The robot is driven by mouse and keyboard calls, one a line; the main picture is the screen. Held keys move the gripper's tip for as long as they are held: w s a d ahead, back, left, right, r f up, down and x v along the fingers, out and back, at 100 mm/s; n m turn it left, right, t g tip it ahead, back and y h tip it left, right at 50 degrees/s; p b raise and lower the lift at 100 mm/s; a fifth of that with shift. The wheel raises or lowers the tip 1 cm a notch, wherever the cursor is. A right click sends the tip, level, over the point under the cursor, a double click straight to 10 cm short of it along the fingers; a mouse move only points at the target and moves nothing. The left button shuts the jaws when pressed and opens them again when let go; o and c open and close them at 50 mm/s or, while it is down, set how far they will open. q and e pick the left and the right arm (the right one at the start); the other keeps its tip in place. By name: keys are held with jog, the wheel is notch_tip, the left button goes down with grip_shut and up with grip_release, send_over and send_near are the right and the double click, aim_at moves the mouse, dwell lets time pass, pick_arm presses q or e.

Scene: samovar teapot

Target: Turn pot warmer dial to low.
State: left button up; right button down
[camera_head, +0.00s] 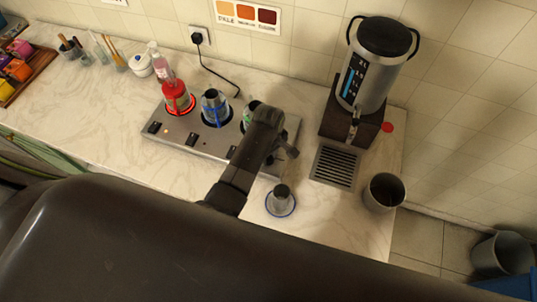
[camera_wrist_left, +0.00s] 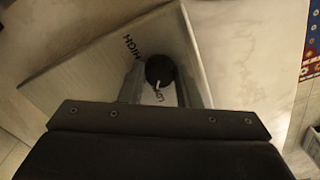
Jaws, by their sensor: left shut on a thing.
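The pot warmer (camera_head: 178,140) is a long metal plate with several stations on the counter. A red pot (camera_head: 178,98) and a steel pot with blue (camera_head: 215,106) stand on it; a third pot is partly hidden by my arm. My left gripper (camera_head: 283,150) is at the warmer's right end. In the left wrist view, its fingers (camera_wrist_left: 161,82) are shut on a black dial (camera_wrist_left: 158,68), one on each side. The metal panel (camera_wrist_left: 95,68) carries the words HIGH and LOW. The dial's white mark points down toward LOW. My right gripper is not in view.
A samovar (camera_head: 375,75) on a dark base stands at the right, with a drip grate (camera_head: 334,167) before it. A small cup (camera_head: 281,193) sits on a blue-rimmed saucer near the front edge. A dark bin (camera_head: 384,191) is at the right. The counter's left front is clear.

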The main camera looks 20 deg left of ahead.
pick_arm(q)
jog(key=shift+n, duration=0.7)
jog(key=shift+w, duration=0.1)
jog(key=o, duration=1)
jog(key=shift+c, duration=0.2)
